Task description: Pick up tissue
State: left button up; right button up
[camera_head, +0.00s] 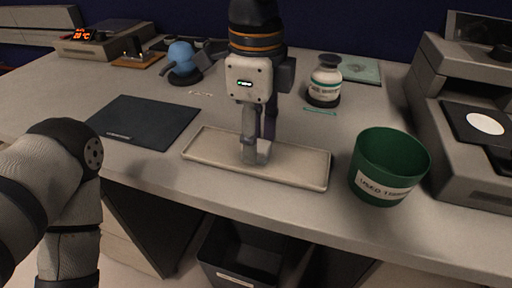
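My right gripper (256,156) points straight down over a shallow pale tray (300,167) on the bench. Its fingertips are low, at or just above the tray floor near the middle. A small whitish patch (265,147) shows beside the fingertips. It may be the tissue, but it is too small and too covered by the fingers to be sure. The fingers overlap in this view, so their gap is hidden. My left arm comes in at the left, and its gripper is outside the picture.
A green bin (391,161) with a "USED" label stands right of the tray. A dark mat (145,121) lies left. A white bottle (325,79) and a blue device (181,58) stand behind. A grey machine (462,110) fills the right. A black bin (245,250) is below the bench edge.

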jog(key=shift+w+f, duration=0.1)
jog(key=shift+f, duration=0.6)
jog(key=c, duration=0.5)
jog(key=shift+r, duration=0.1)
notch_tip(320, 180, up, 4)
jog(key=shift+f, duration=0.1)
pick_arm(q)
jog(key=shift+t, duration=0.8)
jog(key=w+r+p, duration=0.1)
jog(key=w, duration=0.1)
jog(key=w+r+p, duration=0.1)
jog(key=r, duration=0.1)
jog(key=shift+w+r+p, duration=0.15)
jog(key=shift+w+p, duration=0.15)
jog(key=shift+w, duration=0.05)
pick_arm(e)
jog(key=s+r, duration=0.3)
jog(key=s, duration=0.1)
jog(key=s+d+r, duration=0.1)
jog(key=s+r, duration=0.2)
jog(key=s, duration=0.2)
jog(key=s+r, duration=0.3)
jog(key=s, duration=0.2)
jog(key=shift+d, duration=0.25)
